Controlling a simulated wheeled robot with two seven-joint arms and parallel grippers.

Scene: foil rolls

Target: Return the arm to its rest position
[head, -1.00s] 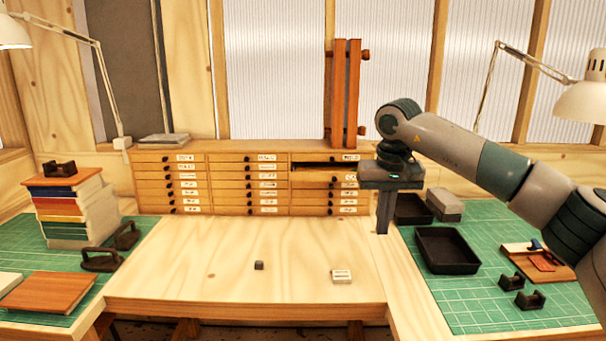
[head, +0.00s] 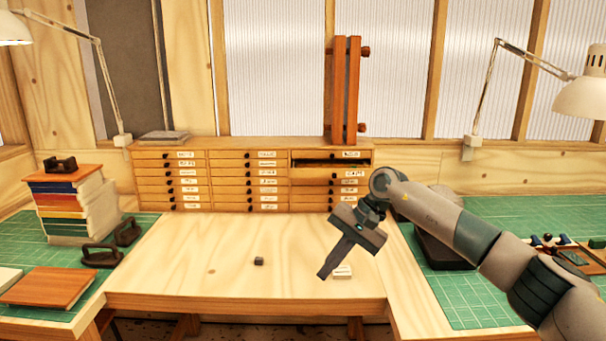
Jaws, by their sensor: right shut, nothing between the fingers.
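My right arm comes in from the right in the head view. Its gripper (head: 323,275) is shut and empty, tilted with its fingers pointing down and to the left over the wooden bench (head: 200,262). The fingertips show just left of a small white block (head: 343,272), partly covering it; I cannot tell the height between them. A small dark cube (head: 259,261) lies on the bench further left. My left gripper is not in view.
A drawer cabinet (head: 228,180) stands at the back, one top-right drawer slot (head: 330,163) dark and open. Books (head: 75,210) are stacked on the left green mat. A black tray (head: 440,250) on the right mat is partly hidden by my arm. The bench's left half is mostly clear.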

